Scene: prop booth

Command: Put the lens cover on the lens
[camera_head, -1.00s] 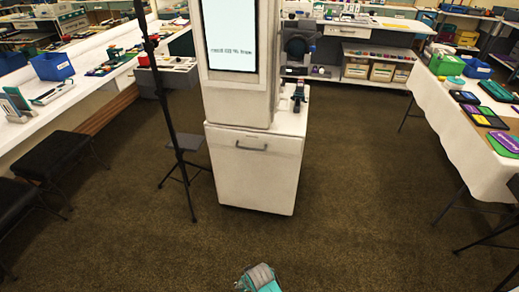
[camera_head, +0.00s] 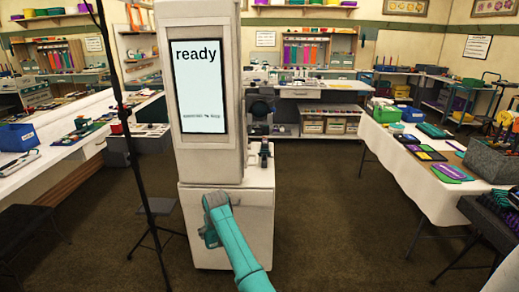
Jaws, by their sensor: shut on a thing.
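A tall white booth (camera_head: 205,160) stands ahead of me with a lit screen (camera_head: 198,85) that reads "ready". A dark rounded unit (camera_head: 261,110) is on the booth's right side; it may hold the lens, but I cannot make out the lens itself. Below it, a small dark upright item (camera_head: 265,154) stands on the ledge. My teal arm rises from the bottom of the view and bends in front of the booth's lower cabinet. I cannot see a lens cover.
A thin black stand (camera_head: 125,115) is left of the booth. A white-clothed table (camera_head: 405,165) with trays is on the right, a white counter (camera_head: 75,160) on the left. Dark carpet (camera_head: 320,200) is clear between booth and right table.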

